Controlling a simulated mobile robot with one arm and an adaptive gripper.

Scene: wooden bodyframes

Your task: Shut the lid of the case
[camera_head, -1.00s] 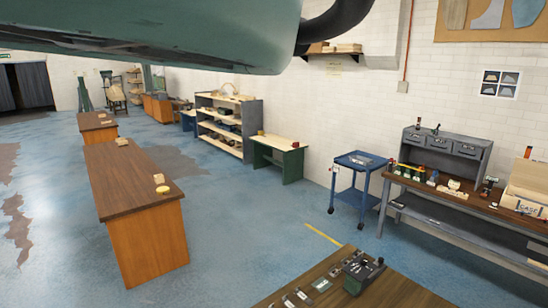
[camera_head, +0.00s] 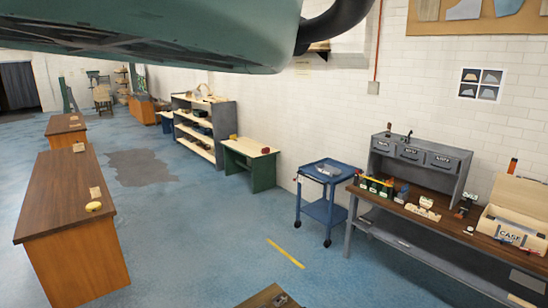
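My gripper is not in view; nothing is seen touching the case.
The grey drawer unit (camera_head: 418,161) and small items stand on the workbench (camera_head: 440,222) left of the case. A blue cart (camera_head: 328,172) stands beside the bench. A brown tabletop corner (camera_head: 266,298) shows at the bottom. Blue floor (camera_head: 215,240) between is clear.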

